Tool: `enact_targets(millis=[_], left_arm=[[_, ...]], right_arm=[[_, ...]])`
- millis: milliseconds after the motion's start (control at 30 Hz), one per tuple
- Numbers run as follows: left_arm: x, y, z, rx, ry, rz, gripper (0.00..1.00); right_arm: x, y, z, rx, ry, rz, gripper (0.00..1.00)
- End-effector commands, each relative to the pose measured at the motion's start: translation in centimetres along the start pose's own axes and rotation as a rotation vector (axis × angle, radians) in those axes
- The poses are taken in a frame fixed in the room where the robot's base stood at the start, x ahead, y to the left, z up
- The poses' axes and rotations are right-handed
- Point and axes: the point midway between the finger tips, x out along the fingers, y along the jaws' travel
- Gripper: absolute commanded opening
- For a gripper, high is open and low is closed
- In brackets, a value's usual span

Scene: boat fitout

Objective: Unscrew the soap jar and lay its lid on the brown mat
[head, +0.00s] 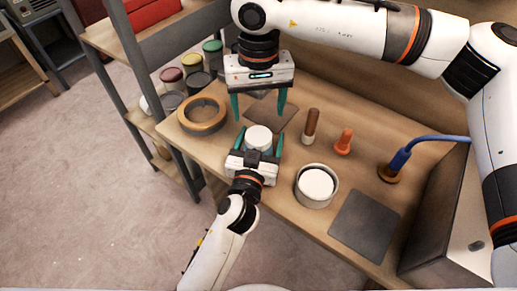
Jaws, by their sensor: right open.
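The soap jar (259,137), white and round-topped, stands upright on the bench. My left gripper (260,145) reaches it from the front, with a teal finger on each side, and looks shut on it. The jar's lower part is hidden by this gripper. I cannot make out the seam between lid and jar. My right gripper (259,106) is open and empty, pointing down above and slightly behind the jar. The brown mat (286,115) lies flat behind the jar, partly hidden by the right gripper; its visible part is bare.
A round tub with a white top (316,185) and a dark grey mat (364,224) lie to the right. A tape ring (202,115) is left. Several paint pots (191,64) are beyond.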

Motion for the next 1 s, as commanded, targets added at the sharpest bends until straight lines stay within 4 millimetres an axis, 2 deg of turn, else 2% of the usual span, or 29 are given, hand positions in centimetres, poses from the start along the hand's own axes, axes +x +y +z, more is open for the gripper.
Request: enact_targets(millis=[33,67,433,567,667,1000], left_arm=[[-0.01,0.00,0.00,0.000,0.000,0.000,0.68],[-0.01,0.00,0.00,0.000,0.000,0.000,0.63],[-0.03,-0.01,-0.01,0.000,0.000,0.000,0.02],[-0.03,-0.01,-0.01,0.000,0.000,0.000,0.00],[-0.04,-0.01,-0.01,0.000,0.000,0.000,0.00],[-0.04,-0.01,-0.02,0.000,0.000,0.000,0.00]], right_arm=[[0.00,0.00,0.00,0.000,0.000,0.000,0.71],[0.00,0.00,0.00,0.000,0.000,0.000,0.71],[0.00,0.00,0.00,0.009,0.000,0.000,0.71],[0.01,0.02,-0.01,0.092,0.000,0.000,0.71],[0.02,0.05,-0.02,0.232,0.000,0.000,0.71],[0.03,0.12,-0.07,0.919,0.001,0.000,0.71]])
